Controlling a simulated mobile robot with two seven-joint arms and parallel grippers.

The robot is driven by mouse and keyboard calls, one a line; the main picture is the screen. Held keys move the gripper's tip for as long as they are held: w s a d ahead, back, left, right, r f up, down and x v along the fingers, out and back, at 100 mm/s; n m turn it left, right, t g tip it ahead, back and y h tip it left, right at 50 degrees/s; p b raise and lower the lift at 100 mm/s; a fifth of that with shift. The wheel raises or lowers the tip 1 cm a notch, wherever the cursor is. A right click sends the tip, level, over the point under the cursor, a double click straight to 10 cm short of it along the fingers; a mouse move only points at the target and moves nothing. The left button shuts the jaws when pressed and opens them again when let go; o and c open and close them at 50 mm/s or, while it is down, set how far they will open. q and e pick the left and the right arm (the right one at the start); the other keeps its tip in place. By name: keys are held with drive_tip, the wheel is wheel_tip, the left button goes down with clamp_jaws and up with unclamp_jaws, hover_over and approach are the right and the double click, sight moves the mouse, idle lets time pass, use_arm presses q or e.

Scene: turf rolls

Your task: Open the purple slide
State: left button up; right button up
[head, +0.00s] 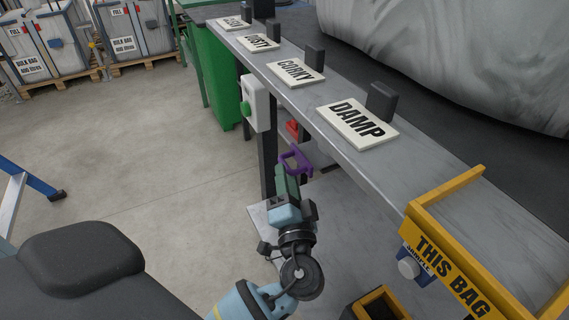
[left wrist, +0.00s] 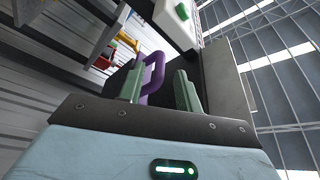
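The purple slide's handle (head: 297,158) shows as a purple loop below the front edge of the long grey bench, in front of a dark leg. It also shows in the left wrist view (left wrist: 153,76). My left gripper (head: 287,178) points up at the handle. In the left wrist view its two green fingers (left wrist: 160,90) stand apart. The handle appears near the left finger, with a gap to the right finger. I cannot tell whether a finger touches it. The rest of the slide is hidden. My right gripper is not in view.
The bench (head: 345,155) carries signs such as DAMP (head: 357,123) and CORKY (head: 295,73). A white box with a green button (head: 254,101) hangs at its edge. A red part (head: 293,128) sits under it. A yellow THIS BAG frame (head: 450,272) stands right.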

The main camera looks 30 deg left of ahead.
use_arm(q)
drive_tip(key=shift+x, duration=1.9)
drive_tip(key=shift+c, duration=0.4)
clamp_jaws()
